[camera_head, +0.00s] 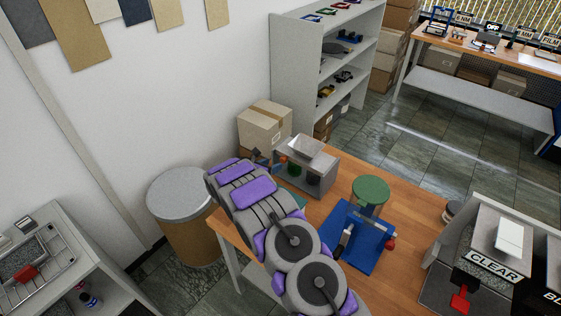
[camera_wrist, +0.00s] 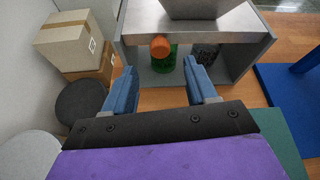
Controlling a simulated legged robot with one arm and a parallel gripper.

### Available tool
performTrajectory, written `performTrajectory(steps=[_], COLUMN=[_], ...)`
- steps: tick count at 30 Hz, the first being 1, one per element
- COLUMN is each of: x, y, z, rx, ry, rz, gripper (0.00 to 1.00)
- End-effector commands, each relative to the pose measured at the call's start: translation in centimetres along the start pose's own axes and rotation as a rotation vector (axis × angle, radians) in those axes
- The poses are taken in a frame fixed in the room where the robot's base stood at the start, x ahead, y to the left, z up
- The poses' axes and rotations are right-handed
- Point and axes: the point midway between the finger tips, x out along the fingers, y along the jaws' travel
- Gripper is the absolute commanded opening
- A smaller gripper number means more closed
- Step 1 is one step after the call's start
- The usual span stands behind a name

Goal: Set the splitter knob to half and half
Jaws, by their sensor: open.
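The splitter (camera_head: 318,177) is a grey box-shaped stand with a hopper (camera_head: 306,147) on top, on the wooden table. It fills the top of the wrist view (camera_wrist: 240,78). Its orange knob (camera_wrist: 160,47) faces me below the top plate; it also shows in the head view (camera_head: 283,159). A green container (camera_wrist: 163,64) and a dark speckled one (camera_wrist: 204,57) stand inside the splitter. My gripper (camera_wrist: 160,80) is open, its blue fingers pointing at the splitter. The knob appears between the fingertips, apart from them. Any setting mark on the knob cannot be made out.
A blue press base (camera_head: 367,238) with a green round top (camera_head: 370,190) stands right of my arm. Cardboard boxes (camera_head: 264,124) and a lidded drum (camera_head: 183,195) stand beyond the table's left edge. A CLEAR-labelled bin (camera_head: 493,262) is at right.

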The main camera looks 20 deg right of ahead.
Motion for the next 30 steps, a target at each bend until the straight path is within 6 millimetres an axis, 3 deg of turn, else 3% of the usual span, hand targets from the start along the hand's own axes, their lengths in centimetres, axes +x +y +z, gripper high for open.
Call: performTrajectory(steps=[6, 12, 25, 30], x=[4.1, 6.3, 7.2, 7.2], y=[0.1, 0.1, 0.0, 0.0], z=[-0.1, 0.0, 0.0, 0.0], rx=[0.0, 0.001, -0.002, -0.001], ry=[0.001, -0.001, -0.001, -0.001], rz=[0.001, 0.001, 0.0, 0.0], gripper=[0.57, 0.57, 0.57, 0.42])
